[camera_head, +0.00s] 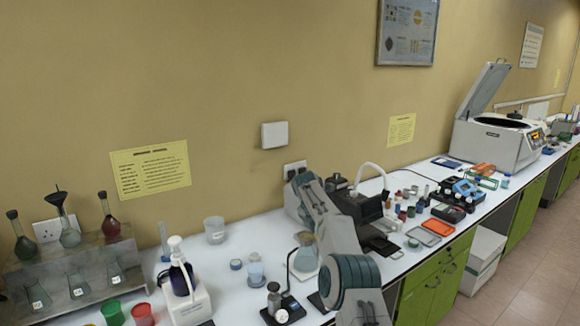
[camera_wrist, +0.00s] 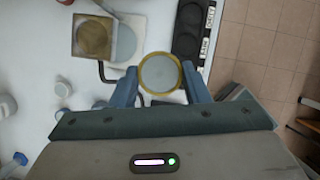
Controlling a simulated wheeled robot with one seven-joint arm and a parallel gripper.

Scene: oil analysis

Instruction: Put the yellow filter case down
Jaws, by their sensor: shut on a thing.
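In the wrist view, my gripper (camera_wrist: 158,75) is shut on a round, pale grey disc with a yellow rim, the yellow filter case (camera_wrist: 160,73). It sits between the two blue fingertips, flat side toward the camera. It appears to be over the white bench, near its front edge; its height above the bench is not clear. In the head view my arm reaches over the bench, and the held case cannot be made out there.
In the wrist view, a black tray (camera_wrist: 187,45) with round wells and labels lies just beyond the case. Bottles (camera_wrist: 62,90) are at left. Tiled floor (camera_wrist: 265,50) is at right.

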